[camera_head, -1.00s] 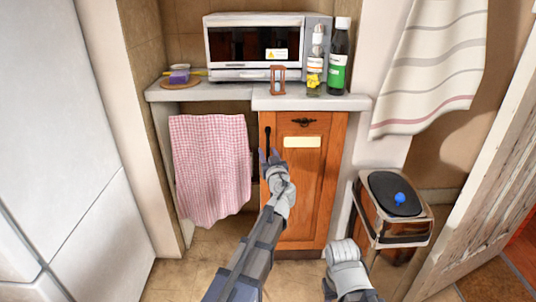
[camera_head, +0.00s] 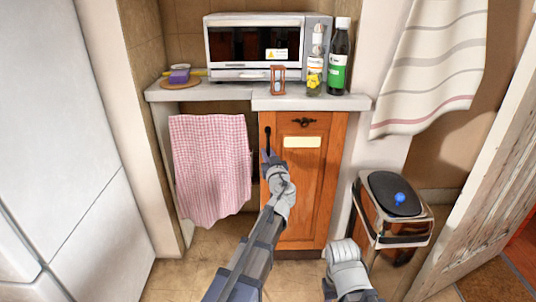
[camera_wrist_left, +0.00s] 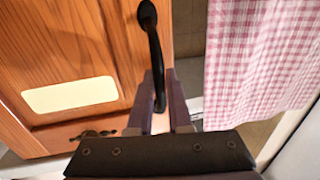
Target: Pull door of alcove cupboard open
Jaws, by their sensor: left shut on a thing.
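The alcove cupboard door (camera_head: 304,195) is orange-brown wood with a cream label plate and a small dark ornate fitting near its top. A black upright bar handle (camera_head: 267,138) is on its left edge; it also shows in the left wrist view (camera_wrist_left: 154,50). My left gripper (camera_head: 270,158) is at the lower part of this handle. In the left wrist view its fingers (camera_wrist_left: 160,103) are shut on the handle's lower end. The fingers partly hide the handle in the head view. The door looks closed or nearly so.
A pink checked cloth (camera_head: 210,170) hangs just left of the door. The counter (camera_head: 310,103) above holds a microwave (camera_head: 262,50), bottles (camera_head: 338,60) and an hourglass (camera_head: 278,80). A bin (camera_head: 396,215) stands on the right. The floor before the cupboard is partly free.

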